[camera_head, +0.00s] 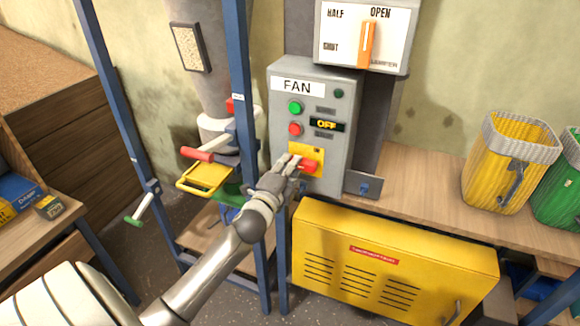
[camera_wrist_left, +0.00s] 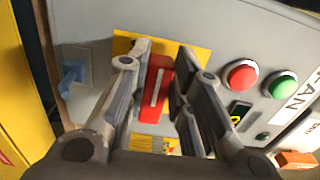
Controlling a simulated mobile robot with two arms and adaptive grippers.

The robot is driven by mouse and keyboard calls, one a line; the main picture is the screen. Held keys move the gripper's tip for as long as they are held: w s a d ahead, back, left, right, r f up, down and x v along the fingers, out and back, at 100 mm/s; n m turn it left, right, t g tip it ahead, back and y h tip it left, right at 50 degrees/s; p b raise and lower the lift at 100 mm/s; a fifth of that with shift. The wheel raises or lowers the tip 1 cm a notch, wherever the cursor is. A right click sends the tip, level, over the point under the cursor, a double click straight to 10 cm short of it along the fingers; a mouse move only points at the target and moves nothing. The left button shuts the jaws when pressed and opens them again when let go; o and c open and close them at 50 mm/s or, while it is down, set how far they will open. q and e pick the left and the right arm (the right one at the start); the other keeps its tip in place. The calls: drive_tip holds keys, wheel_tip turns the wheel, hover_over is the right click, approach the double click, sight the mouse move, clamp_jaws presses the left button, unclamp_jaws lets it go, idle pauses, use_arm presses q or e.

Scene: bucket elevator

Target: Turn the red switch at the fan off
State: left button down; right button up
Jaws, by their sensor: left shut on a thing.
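The fan's control box (camera_head: 345,150) is grey, with a FAN label and a yellow plate (camera_head: 318,153) low on its front. The red switch (camera_head: 308,166) sits on that plate, partly hidden by my left gripper (camera_head: 292,164). In the head view its handle looks roughly sideways across the box. In the left wrist view the red switch (camera_wrist_left: 158,88), with a pale line along it, stands between the fingers of my left gripper (camera_wrist_left: 160,70), which is shut on it. A display (camera_head: 327,125) above reads OFF. My right gripper is not in view.
Green (camera_head: 295,107) and red (camera_head: 295,129) round buttons sit above the switch. A damper panel with an orange lever (camera_head: 367,44) hangs above. A blue post (camera_head: 243,110) stands left of the box. A yellow cabinet (camera_head: 395,262) is below, and a yellow basket (camera_head: 506,165) stands right.

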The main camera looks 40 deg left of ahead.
use_arm(q)
drive_tip(key=c, duration=1.3)
unclamp_jaws()
drive_tip(key=shift+s, duration=0.1)
drive_tip(key=v, duration=1.1)
drive_tip(key=shift+s+d, duration=0.15)
drive_tip(key=shift+s, duration=0.25)
drive_tip(key=shift+f, duration=0.1)
